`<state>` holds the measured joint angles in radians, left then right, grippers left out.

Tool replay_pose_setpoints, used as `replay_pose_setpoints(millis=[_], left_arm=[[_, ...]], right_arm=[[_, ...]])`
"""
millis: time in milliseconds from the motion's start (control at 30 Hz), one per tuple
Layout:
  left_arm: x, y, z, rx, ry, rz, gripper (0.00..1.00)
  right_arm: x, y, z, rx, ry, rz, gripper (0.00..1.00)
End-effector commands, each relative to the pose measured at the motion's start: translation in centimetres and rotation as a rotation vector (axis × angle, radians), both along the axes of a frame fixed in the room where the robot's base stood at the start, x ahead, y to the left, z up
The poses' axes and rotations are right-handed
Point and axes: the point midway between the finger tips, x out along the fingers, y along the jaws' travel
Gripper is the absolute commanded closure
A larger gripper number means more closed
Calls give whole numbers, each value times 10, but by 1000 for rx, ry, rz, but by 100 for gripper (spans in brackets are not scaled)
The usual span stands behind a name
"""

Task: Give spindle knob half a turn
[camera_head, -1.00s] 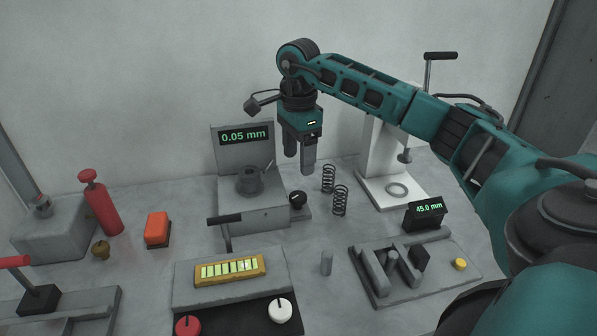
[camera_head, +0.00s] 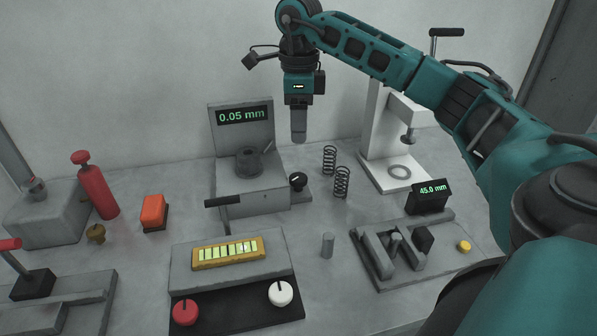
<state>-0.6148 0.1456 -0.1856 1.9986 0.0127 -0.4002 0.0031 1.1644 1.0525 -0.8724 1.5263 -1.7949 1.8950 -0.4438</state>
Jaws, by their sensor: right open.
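The spindle knob appears to be the small black knob (camera_head: 298,181) with a light pointer mark, at the right side of the grey gauge unit (camera_head: 265,199). The unit's display (camera_head: 243,115) reads 0.05 mm, and a dark round spindle piece (camera_head: 249,161) stands on its top. My right gripper (camera_head: 299,138) points straight down above the knob, clear of it. Its fingers line up one behind the other in this view, so the gap hardly shows; nothing is seen held. My left gripper is not in view.
Two dark springs (camera_head: 341,182) stand just right of the knob. A white press (camera_head: 384,150) is farther right. In front are a panel with red (camera_head: 185,312) and white (camera_head: 281,293) knobs, a grey pin (camera_head: 327,245) and a fixture showing 45.0 mm (camera_head: 432,197).

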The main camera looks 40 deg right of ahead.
Motion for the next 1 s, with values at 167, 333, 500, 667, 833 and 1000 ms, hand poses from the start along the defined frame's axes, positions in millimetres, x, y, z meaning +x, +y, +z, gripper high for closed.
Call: replay_pose_setpoints(millis=[167,333,500,667,833,1000], left_arm=[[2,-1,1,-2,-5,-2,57],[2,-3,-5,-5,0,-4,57],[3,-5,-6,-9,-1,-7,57],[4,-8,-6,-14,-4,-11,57],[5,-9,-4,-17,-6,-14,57],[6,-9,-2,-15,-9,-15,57]], right_arm=[[-1,0,-18,0,4,-18,46],[-2,0,-53,-1,6,-18,46],[-1,0,-88,1,5,-17,46],[-1,0,-112,0,3,-16,46],[-1,0,-126,1,2,-15,46],[0,0,-128,1,-1,-15,46]])
